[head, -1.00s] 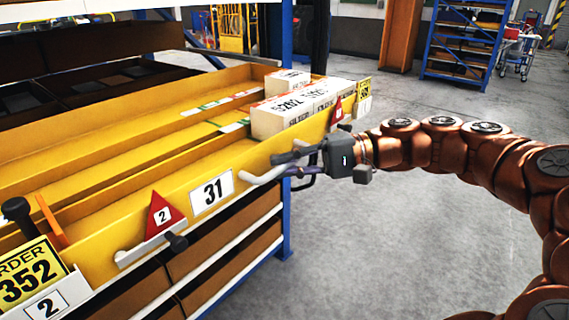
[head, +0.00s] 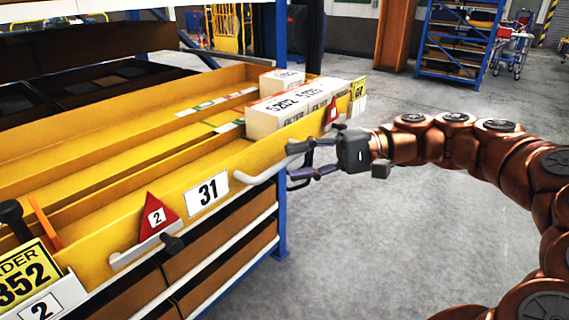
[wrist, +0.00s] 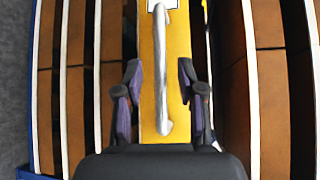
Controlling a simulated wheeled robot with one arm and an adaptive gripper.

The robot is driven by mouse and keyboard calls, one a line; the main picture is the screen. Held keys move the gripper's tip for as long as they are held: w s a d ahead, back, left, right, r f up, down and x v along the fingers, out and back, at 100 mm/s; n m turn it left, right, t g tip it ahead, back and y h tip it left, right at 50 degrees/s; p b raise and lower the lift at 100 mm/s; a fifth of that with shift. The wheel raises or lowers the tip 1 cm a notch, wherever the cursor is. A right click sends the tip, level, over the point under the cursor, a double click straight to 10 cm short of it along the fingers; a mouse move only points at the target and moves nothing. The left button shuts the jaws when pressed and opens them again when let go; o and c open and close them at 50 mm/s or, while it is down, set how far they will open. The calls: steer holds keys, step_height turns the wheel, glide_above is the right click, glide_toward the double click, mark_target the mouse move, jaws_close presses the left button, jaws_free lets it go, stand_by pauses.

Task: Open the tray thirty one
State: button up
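The yellow tray with the label 31 (head: 208,194) stands out from the rack, its inside showing from above. White boxes (head: 280,118) with printed text lie at its far right end. Its pale bar handle (head: 262,172) is on the front, right of the label. My gripper (head: 298,160) is at the handle's right end, fingers spread. In the wrist view, my gripper (wrist: 160,75) is open, with a finger on each side of the yellow front and the grey handle (wrist: 164,80) between them. Neither finger visibly touches the handle.
A red triangle marked 2 (head: 157,216) and a yellow order sign (head: 24,275) sit along the tray front at left. Brown drawers (head: 235,242) lie below. A blue rack post (head: 283,205) stands behind. The grey floor (head: 400,230) at right is clear.

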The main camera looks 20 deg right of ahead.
steer(key=v, duration=0.8)
steer(key=shift+s, duration=0.1)
stand_by(0.4)
